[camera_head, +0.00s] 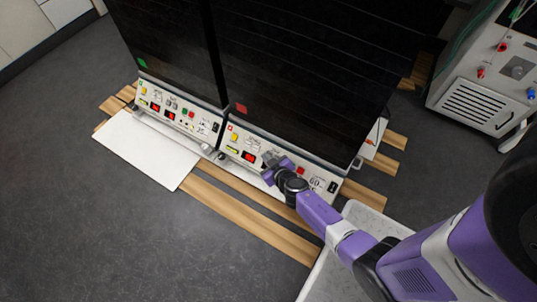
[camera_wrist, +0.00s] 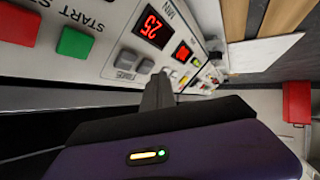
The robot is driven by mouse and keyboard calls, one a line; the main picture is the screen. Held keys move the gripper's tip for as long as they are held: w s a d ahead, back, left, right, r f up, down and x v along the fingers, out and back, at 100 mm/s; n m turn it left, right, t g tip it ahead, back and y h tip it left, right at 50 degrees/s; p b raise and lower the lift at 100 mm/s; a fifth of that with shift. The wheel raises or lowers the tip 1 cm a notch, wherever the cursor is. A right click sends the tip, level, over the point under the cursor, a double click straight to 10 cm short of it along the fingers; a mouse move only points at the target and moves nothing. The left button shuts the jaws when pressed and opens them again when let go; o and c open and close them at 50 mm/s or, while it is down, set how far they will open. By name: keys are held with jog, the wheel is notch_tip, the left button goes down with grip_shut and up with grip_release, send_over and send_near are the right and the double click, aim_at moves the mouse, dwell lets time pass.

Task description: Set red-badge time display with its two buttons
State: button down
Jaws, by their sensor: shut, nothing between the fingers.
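The red badge (camera_head: 241,108) sits on the lower left of the right-hand dark unit. In the wrist view the time display (camera_wrist: 152,27), marked MIN, shows red digits, turned in the picture, that look like a 2 and a 5. Two small grey buttons (camera_wrist: 127,60) and (camera_wrist: 146,67) lie beside it. My gripper (camera_head: 268,158) is shut and empty at the red-badge panel, hiding part of it in the head view. In the wrist view its fingertips (camera_wrist: 160,82) are close to the nearer grey button; I cannot tell whether they touch.
A green START button (camera_wrist: 75,42) and a red button (camera_wrist: 18,22) are on the same panel. The green-badge unit (camera_head: 142,63) stands left. A white board (camera_head: 145,150) lies before it. Open floor is at front left.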

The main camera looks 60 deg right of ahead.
jog(key=shift+d+f, duration=0.3)
jog(key=shift+d+f+b, duration=0.3)
jog(key=shift+b, duration=0.2)
dwell(0.8)
jog(key=shift+r, duration=0.1)
jog(key=shift+a+r+p, duration=0.4)
jog(key=shift+a+r, duration=0.1)
jog(key=shift+a, duration=0.1)
jog(key=a+r+p, duration=0.1)
jog(key=a, duration=0.1)
jog(key=a+r, duration=0.1)
jog(key=r, duration=0.1)
jog(key=shift+s+a+r+p, duration=0.1)
jog(key=shift+a+r+p, duration=0.05)
jog(key=shift+a+p, duration=0.25)
dwell(0.3)
dwell(0.8)
